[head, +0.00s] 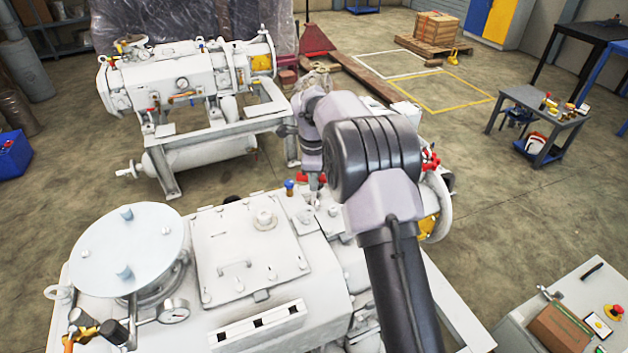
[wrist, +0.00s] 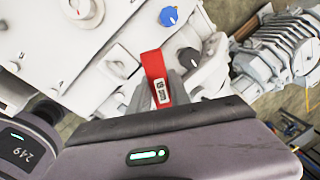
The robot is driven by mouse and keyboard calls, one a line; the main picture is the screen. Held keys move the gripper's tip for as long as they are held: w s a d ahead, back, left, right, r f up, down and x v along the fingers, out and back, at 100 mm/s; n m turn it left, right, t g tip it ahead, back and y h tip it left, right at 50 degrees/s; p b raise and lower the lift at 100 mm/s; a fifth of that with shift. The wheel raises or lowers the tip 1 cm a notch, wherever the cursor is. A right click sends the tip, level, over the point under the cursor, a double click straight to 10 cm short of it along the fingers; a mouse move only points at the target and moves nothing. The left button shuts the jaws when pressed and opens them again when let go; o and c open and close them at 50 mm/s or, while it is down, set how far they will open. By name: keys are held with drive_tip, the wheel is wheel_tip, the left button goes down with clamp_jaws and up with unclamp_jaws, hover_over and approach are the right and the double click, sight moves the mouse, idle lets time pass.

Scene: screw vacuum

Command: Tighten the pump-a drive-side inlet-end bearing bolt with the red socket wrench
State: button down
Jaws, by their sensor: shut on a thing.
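The red socket wrench (wrist: 153,66) sticks up from between my gripper's fingers (wrist: 160,92) in the wrist view, with a small white label facing the camera. My gripper is shut on it. In the head view a bit of red, likely the wrench (head: 318,178), shows below my wrist, over the right part of the near white pump (head: 330,262). I cannot tell whether this pump is pump-a. The wrench's working end and the bearing bolt are not clearly seen, so I cannot tell whether they touch.
A blue knob (wrist: 168,16) and a dark knob (wrist: 188,60) stand close to the wrench. A second white pump (head: 190,85) stands behind. A grey tool table (head: 540,115) is at the right and a control cabinet (head: 520,315) at the lower right. Open floor lies between.

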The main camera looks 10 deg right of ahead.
drive_tip(key=shift+f+n, duration=0.1)
drive_tip(key=shift+n, duration=0.2)
drive_tip(key=shift+r+p, duration=0.55)
drive_tip(key=shift+r, duration=0.05)
drive_tip(key=shift+r+p, duration=1.35)
drive_tip(key=shift+r, duration=0.6)
